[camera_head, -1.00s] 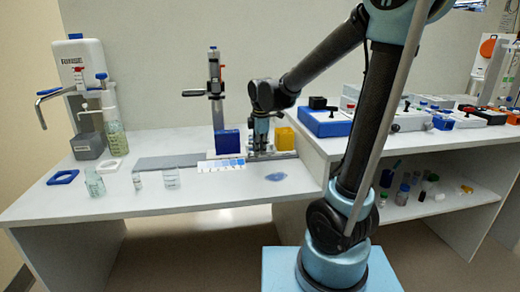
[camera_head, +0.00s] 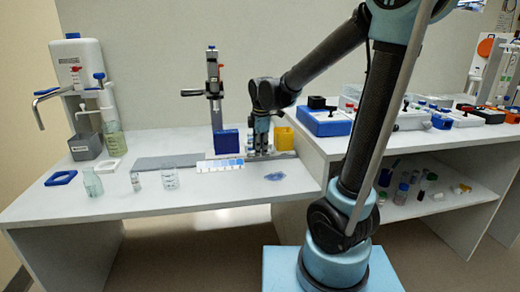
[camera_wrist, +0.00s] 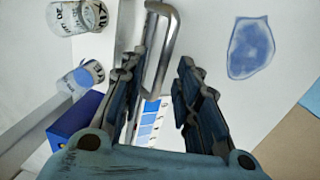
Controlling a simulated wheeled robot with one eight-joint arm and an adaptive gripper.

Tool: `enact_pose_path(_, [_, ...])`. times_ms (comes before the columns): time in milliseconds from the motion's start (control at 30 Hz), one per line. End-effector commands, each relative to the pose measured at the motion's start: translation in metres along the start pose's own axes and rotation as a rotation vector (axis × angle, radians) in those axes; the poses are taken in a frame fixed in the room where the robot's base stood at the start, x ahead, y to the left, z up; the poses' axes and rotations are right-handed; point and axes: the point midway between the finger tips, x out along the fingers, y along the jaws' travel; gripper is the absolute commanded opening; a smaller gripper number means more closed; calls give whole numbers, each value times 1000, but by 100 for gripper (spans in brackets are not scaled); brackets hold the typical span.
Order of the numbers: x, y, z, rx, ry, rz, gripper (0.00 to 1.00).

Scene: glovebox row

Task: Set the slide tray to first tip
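A flat strip with white and blue bands (camera_head: 220,165), which may be part of the slide tray, lies on the bench in front of a blue box (camera_head: 226,142). My gripper (camera_head: 257,150) is low over the bench, right of the blue box and left of a yellow box (camera_head: 284,138). In the wrist view my gripper (camera_wrist: 160,75) is open, its fingers apart. A bent metal handle (camera_wrist: 172,45) stands between them, close to the left finger. The banded strip also shows there (camera_wrist: 150,118), partly hidden. Contact with the handle is unclear.
A vertical stand (camera_head: 214,90) rises behind the blue box. Glass beakers (camera_head: 169,179) and a vial (camera_head: 136,181) stand to the left. A blue film-like patch (camera_head: 275,176) lies at the front right. A raised bench with blue boxes (camera_head: 325,122) borders the right side.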

Motion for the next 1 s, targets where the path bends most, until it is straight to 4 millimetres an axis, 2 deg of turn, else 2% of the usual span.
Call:
enact_pose_path(167, [-17, 0, 0, 0, 0, 0, 30])
enact_pose_path(700, [-97, 1, 1, 0, 0, -1, 30])
enact_pose_path(1000, [-116, 1, 2, 1, -1, -1, 30])
